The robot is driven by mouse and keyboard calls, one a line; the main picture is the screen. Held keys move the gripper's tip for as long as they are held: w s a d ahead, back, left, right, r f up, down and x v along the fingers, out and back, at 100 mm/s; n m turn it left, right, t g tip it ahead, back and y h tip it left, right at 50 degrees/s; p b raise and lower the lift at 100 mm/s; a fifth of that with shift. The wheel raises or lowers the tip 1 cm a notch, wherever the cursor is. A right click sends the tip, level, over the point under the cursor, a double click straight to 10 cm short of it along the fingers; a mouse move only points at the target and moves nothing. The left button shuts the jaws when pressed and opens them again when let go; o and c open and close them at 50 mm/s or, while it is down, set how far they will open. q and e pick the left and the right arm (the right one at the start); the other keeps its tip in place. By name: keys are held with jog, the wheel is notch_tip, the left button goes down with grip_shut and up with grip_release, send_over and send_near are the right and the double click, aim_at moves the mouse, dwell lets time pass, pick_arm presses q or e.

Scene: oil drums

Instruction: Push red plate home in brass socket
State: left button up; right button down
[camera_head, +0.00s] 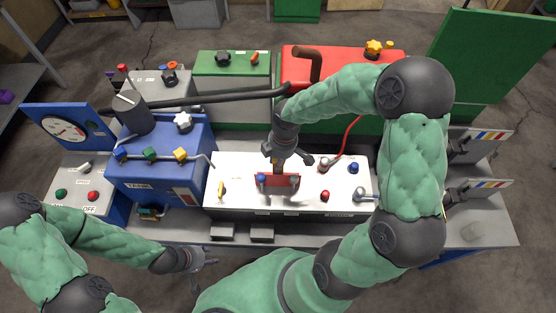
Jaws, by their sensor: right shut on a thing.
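The red plate (280,183) is at the middle of the white panel box (240,199), between two small blue knobs. My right gripper (283,162) comes down from above and behind onto the plate's upper edge and is shut on it. The fingers partly hide the contact. I cannot make out the brass socket or how deep the plate sits. My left gripper (203,262) is low at the front, left of the white box and away from the plate; its jaws are too small to judge.
A yellow handle (221,189), a red button (325,195) and a metal lever (366,195) stand on the white box. A blue machine (160,185) stands left, a red tank (345,60) behind.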

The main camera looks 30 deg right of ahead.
jog(key=shift+f, duration=0.3)
jog(key=c, duration=0.9)
grip_release()
jog(key=r, duration=0.4)
jog(key=d+r, duration=0.1)
jog(key=r, duration=0.7)
jog(key=shift+s+d, duration=0.2)
jog(key=shift+s, duration=0.05)
